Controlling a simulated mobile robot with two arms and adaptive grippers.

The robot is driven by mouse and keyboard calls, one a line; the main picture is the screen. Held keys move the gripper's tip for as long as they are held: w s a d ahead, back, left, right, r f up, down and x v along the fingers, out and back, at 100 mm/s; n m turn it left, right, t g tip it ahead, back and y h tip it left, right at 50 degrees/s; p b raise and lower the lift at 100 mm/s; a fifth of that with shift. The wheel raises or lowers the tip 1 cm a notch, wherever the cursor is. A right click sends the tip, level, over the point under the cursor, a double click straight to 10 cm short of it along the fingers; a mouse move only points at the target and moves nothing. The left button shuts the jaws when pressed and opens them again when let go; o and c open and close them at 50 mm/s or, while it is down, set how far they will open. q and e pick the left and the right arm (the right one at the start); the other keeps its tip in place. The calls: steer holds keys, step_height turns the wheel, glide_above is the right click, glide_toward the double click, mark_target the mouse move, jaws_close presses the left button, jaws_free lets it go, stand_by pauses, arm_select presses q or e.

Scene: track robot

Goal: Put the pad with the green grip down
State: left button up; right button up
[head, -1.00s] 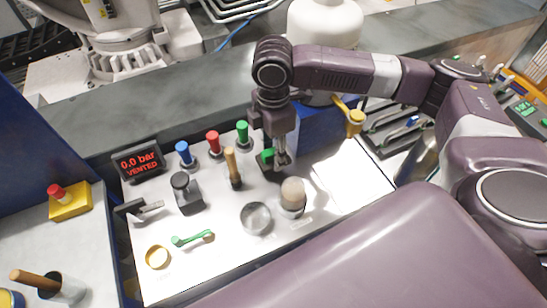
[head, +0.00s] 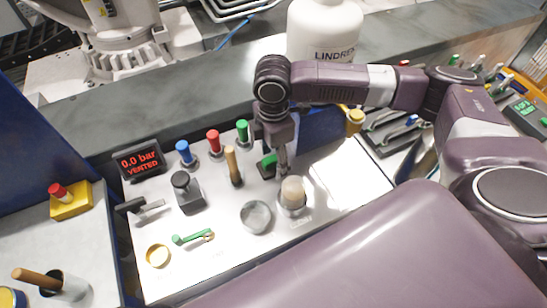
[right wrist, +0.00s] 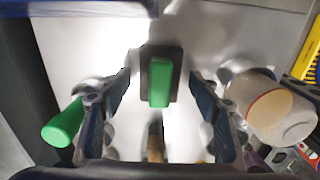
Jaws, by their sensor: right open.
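The pad with the green grip (right wrist: 160,80) shows in the right wrist view as a dark rectangular block with a green bar on top. It appears to rest on the pale panel (right wrist: 225,35). In the head view its green grip (head: 267,164) shows just left of my right gripper (head: 283,172), which partly hides it. My right gripper is open. In the right wrist view its fingers (right wrist: 158,105) stand apart on either side of the pad, with visible gaps. My left gripper is not in view.
Blue (head: 183,148), red (head: 213,138) and green (head: 242,128) knobs and a wooden handle (head: 232,165) stand left of the gripper. A beige-topped cup (head: 292,192) stands close in front. A glass dish (head: 255,217) lies nearer. The panel's right part (head: 345,175) is clear.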

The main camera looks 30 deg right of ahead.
mark_target(273, 158)
step_height(273, 158, up, 12)
steer(key=b, duration=0.1)
steer(key=shift+r, duration=0.15)
stand_by(0.3)
stand_by(0.3)
